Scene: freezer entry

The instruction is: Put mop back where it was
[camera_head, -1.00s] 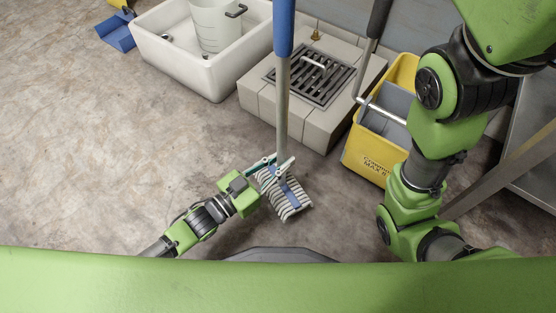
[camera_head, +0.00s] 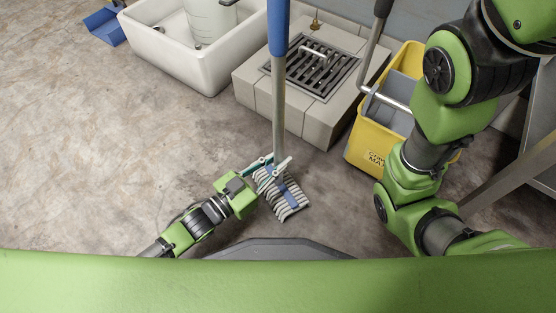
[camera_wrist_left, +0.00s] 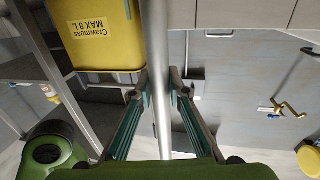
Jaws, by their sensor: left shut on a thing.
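The mop has a blue upper grip (camera_head: 278,28), a grey metal pole (camera_head: 279,105) and a striped white-grey head (camera_head: 283,205) with a blue strip. It stands nearly upright, with its head low near the floor; contact with the floor cannot be told. My left gripper (camera_head: 268,166) is shut around the lower pole, just above the head. In the left wrist view the fingers (camera_wrist_left: 160,82) close on the pole (camera_wrist_left: 157,110) from both sides. My right arm shows at the right of the head view, but its gripper is out of view.
A yellow bucket (camera_head: 362,152) with a wringer stands right of the mop, a second dark handle (camera_head: 375,42) beside it. A raised tiled drain block (camera_head: 262,98) lies behind the mop. A white basin (camera_head: 177,60) and blue dustpan (camera_head: 103,25) are back left. The left floor is clear.

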